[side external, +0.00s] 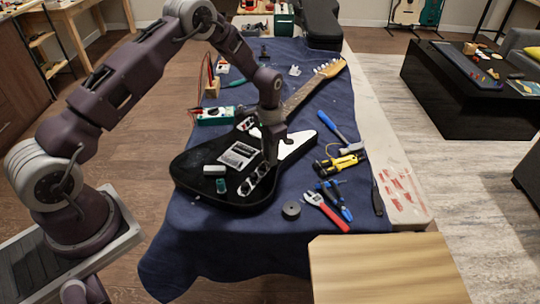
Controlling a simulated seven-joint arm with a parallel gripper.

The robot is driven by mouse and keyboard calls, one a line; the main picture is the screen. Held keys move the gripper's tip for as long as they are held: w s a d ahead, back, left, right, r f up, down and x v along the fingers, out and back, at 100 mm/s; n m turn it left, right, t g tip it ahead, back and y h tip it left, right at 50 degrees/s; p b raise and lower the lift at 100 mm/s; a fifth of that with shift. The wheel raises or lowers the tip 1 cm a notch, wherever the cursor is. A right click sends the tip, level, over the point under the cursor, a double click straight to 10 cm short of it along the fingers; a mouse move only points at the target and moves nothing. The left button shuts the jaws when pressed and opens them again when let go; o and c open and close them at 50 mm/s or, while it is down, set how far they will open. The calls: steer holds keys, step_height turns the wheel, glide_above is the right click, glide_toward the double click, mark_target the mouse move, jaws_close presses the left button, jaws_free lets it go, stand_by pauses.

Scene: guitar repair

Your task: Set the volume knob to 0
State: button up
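A black electric guitar (226,203) with a white pickguard (296,146) lies face up on a blue cloth, its neck toward the back right. Small round silver and dark controls sit in a row on a light strip (257,177) on its body. The volume knob cannot be told apart from the others at this size, and its setting cannot be read. My gripper (270,161) points down over the guitar body, close to the upper end of this row. Its fingertips are dark and small, so contact with a knob and finger opening cannot be told.
The blue cloth (180,245) covers the table. Right of the guitar lie a blue screwdriver (333,127), yellow-black tool (341,162), red-handled pliers (326,212) and a dark tape roll (291,209). A green multimeter (215,116) lies left of the neck. A wooden board (385,270) is at front right.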

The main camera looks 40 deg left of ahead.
jaws_close()
steer(key=n, duration=0.6)
steer(key=shift+n, duration=0.4)
steer(key=n, duration=0.5)
jaws_free()
steer(key=m, duration=1.1)
steer(key=shift+m, duration=0.4)
steer(key=shift+c, duration=0.5)
